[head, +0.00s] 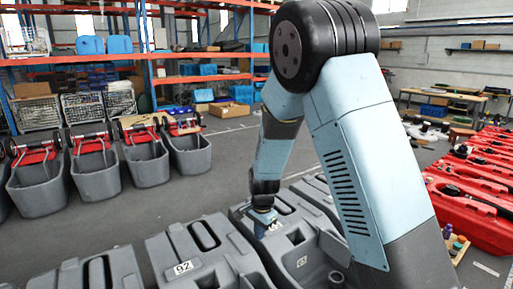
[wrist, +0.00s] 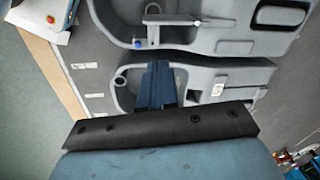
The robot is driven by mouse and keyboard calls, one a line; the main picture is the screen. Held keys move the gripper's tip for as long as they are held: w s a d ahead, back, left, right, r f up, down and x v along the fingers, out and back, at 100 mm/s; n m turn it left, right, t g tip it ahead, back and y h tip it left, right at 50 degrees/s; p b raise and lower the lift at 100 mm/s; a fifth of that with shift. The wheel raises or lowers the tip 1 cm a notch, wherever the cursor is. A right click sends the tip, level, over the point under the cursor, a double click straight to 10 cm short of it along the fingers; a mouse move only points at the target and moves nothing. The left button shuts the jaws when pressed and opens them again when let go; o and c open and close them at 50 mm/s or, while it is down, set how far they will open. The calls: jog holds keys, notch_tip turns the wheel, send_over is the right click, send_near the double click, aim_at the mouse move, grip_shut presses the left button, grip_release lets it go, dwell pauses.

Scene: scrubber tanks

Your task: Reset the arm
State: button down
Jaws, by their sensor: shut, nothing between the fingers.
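My blue-grey arm rises large in the right half of the head view, bends at a black joint at the top, and reaches down to the grey tanks. My gripper (head: 268,226) shows small there, pointing down at a grey tank (head: 300,208) in the row in front of me. In the wrist view my gripper (wrist: 160,66) is shut and empty, its dark blue fingers together in front of a grey tank (wrist: 205,85). I cannot tell whether the fingertips touch the tank.
Open grey tubs with red parts (head: 92,170) stand at the left. Red machine parts (head: 478,185) line the right. Orange and blue shelving (head: 195,79) stands behind. Grey floor (head: 225,175) lies clear between the tubs and the tank row.

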jog(key=s+d+r+n+t, duration=0.1)
jog(key=s+d+r, duration=0.25)
jog(key=r, duration=0.35)
jog(key=s+d+r+n+y, duration=0.1)
jog(key=s+d+r+n, duration=0.1)
jog(key=d+r, duration=0.4)
jog(key=s+d+r+n+t, duration=0.1)
jog(key=s+d+r, duration=0.2)
jog(key=r, duration=0.5)
jog(key=s+d+r+n+t, duration=0.1)
jog(key=s+d+r, duration=0.2)
jog(key=s, duration=0.3)
jog(key=s+d+r+n+h, duration=0.1)
jog(key=s+d+r+n, duration=0.1)
jog(key=s, duration=0.4)
jog(key=s+d+r+n+t, duration=0.1)
jog(key=s+d+r, duration=0.3)
jog(key=s+d, duration=0.1)
jog(key=shift+s+n+t+h, duration=0.3)
jog(key=shift+s+n, duration=0.1)
